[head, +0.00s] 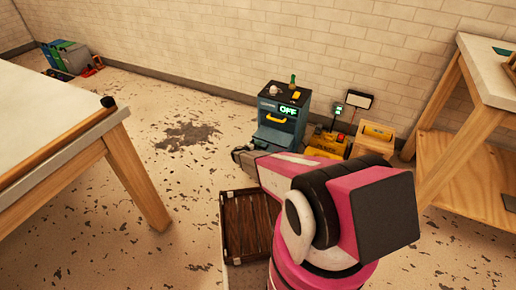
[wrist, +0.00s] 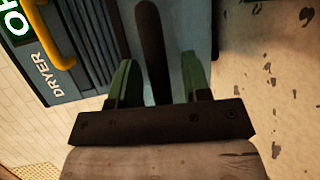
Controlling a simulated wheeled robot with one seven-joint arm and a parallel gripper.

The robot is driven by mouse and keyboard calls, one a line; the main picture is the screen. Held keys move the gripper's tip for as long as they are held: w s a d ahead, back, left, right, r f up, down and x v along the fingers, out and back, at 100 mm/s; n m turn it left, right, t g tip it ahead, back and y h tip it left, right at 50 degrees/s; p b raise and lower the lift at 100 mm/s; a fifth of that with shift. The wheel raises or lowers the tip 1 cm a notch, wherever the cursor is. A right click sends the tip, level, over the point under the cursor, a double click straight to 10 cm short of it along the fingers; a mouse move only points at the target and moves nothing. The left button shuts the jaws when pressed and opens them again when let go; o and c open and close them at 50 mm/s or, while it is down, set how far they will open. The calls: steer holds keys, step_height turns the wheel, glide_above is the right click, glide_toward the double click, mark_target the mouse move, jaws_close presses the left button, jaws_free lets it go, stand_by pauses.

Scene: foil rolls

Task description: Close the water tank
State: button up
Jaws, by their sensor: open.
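The blue-grey dryer (head: 284,113) stands against the wall, with a lit OFF display and a yellow handle. A blue drawer-like part, which looks like the water tank (head: 272,137), juts from its lower front. Its exact extent is hard to tell. My gripper (head: 243,153) is low in front of the dryer, partly hidden by my arm. In the wrist view my gripper (wrist: 155,80) has two green fingers spread apart. A dark upright bar (wrist: 152,45) shows between them; I cannot tell what it belongs to. A blue-grey surface lies just beyond, with the dryer's lettered front at left.
A brown wooden crate (head: 247,222) lies on the floor below my arm. Yellow items (head: 326,145) and a wooden box (head: 374,138) stand right of the dryer. A table (head: 50,105) is at left, a workbench (head: 470,170) at right. Open floor lies left of the dryer.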

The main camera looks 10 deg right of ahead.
mark_target(255, 139)
jaws_close()
steer(key=w+d, duration=0.2)
steer(key=w, duration=0.1)
steer(key=w+d, duration=0.3)
steer(key=w, duration=0.1)
steer(key=w+d, duration=0.3)
steer(key=w, duration=0.1)
jaws_free()
steer(key=shift+v, duration=5.4)
